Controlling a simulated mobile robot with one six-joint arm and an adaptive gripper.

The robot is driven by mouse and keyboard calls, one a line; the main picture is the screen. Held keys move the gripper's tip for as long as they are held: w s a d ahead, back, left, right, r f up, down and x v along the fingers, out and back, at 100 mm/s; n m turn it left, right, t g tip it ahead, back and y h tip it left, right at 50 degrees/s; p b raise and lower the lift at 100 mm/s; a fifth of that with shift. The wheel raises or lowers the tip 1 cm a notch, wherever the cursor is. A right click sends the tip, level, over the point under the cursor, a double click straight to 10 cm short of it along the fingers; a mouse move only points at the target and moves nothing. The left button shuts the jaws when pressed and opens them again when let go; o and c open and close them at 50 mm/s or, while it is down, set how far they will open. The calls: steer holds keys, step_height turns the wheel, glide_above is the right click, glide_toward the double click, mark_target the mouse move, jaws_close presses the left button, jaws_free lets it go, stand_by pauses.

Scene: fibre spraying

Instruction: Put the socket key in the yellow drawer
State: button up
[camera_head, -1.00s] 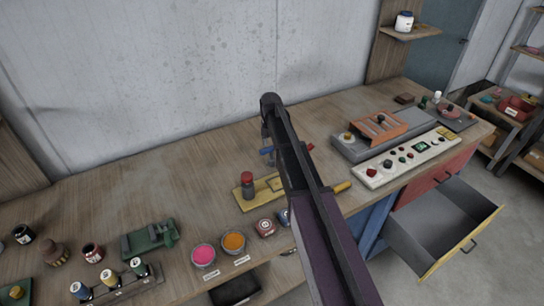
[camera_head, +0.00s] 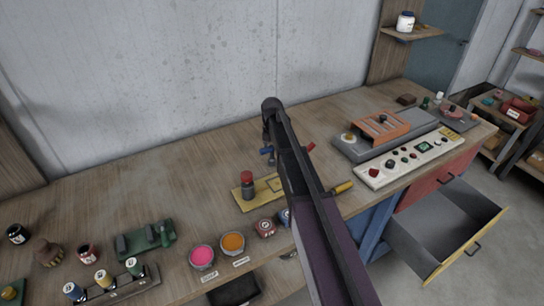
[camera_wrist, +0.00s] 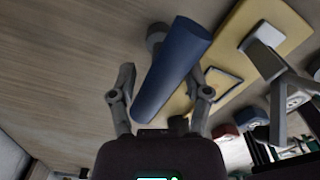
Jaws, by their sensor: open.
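A tool with a thick blue cylindrical handle (camera_wrist: 176,62) and a grey round end lies between the fingers of my gripper (camera_wrist: 162,100) in the wrist view. The fingers are apart on either side of it, and contact is unclear. It may be the socket key; its working end is not clear. In the head view a small blue end (camera_head: 266,150) shows beside my arm, which hides most of the gripper area. The yellow drawer (camera_head: 452,262), with a yellow front and grey inside, is pulled open at the lower right and looks empty.
A yellow board (camera_head: 243,200) with a red-topped item lies beside my arm. Pink (camera_head: 202,255) and orange paint pots stand in front. A control panel (camera_head: 410,160) sits above the drawers. The bench's back left is clear.

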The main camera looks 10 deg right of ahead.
mark_target(271, 160)
steer(key=shift+f+b, duration=0.9)
steer(key=shift+f, duration=0.3)
jaws_close()
